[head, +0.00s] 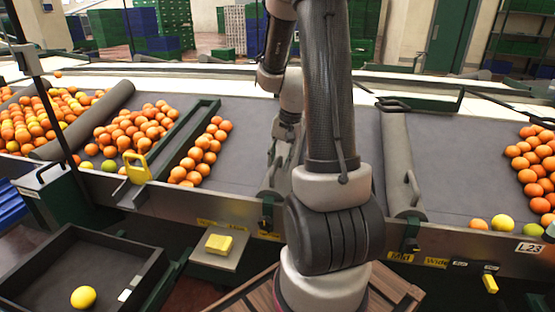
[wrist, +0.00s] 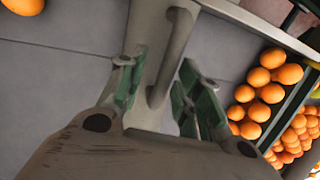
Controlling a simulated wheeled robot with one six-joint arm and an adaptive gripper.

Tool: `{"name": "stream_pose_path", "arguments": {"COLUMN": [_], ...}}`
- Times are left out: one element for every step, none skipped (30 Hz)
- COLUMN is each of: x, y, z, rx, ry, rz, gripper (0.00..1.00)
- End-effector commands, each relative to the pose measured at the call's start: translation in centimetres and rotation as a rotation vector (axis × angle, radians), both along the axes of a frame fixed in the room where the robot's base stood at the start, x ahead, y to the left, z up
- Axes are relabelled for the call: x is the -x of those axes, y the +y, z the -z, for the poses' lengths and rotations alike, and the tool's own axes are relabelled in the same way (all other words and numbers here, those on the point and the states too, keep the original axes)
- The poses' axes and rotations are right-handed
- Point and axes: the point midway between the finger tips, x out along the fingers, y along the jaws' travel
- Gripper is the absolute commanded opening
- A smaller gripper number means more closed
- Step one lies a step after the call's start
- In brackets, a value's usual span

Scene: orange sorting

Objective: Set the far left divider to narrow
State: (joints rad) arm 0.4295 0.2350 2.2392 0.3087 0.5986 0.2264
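My gripper (head: 277,160) is low over the belt at a grey divider (head: 268,190), left of my arm in the head view. In the wrist view my gripper (wrist: 158,90) is open, its green fingertips on either side of the divider's grey bar handle (wrist: 157,90). I cannot tell whether they touch it. The divider (wrist: 178,45) runs up that view. Its front end is near yellow labels (head: 238,228) on the front rail, too small to read. A second grey divider (head: 398,160) stands right of my arm, near "Mid" and "Wide" labels (head: 437,262). Another grey divider (head: 85,120) lies among oranges at far left.
Oranges (head: 130,130) crowd the belt's left side, beside a dark green frame (head: 180,140) and a yellow handle (head: 137,168). More oranges (head: 535,160) lie at right. A black tray (head: 45,255) holds a yellow fruit (head: 83,297). Bare belt (head: 240,130) shows left of my gripper.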

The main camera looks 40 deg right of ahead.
Motion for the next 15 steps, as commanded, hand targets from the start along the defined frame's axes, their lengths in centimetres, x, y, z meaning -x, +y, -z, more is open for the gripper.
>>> {"name": "stream_pose_path", "arguments": {"x": [0.0,0.0,-0.1,-0.1,-0.1,-0.1,-0.1,-0.1,-0.1,-0.1,0.0,0.0,0.1,0.2,0.3], "y": [0.0,0.0,0.1,0.1,0.1,0.1,0.1,0.1,0.1,0.0,0.0,-0.1,-0.1,-0.2,-0.3], "z": [0.0,0.0,0.0,0.0,0.0,0.0,0.0,0.0,-0.2,-0.4,-0.7,-1.1,-1.6,-2.2,-3.0], "rx": [0.000,0.000,-0.001,-0.001,-0.001,-0.001,-0.001,-0.001,-0.001,-0.001,-0.001,0.000,0.000,0.000,0.001], "ry": [0.000,0.000,-0.001,0.000,0.000,0.000,0.000,-0.001,-0.002,-0.002,-0.003,-0.004,-0.005,-0.005,-0.005], "rz": [0.000,0.000,0.000,0.000,0.000,0.000,0.000,0.000,0.000,0.000,0.000,0.000,0.001,0.001,0.001], "gripper": [0.37,0.37,0.37,0.37,0.37,0.37,0.37,0.37,0.37,0.37,0.37,0.37,0.37,0.37,0.37]}}
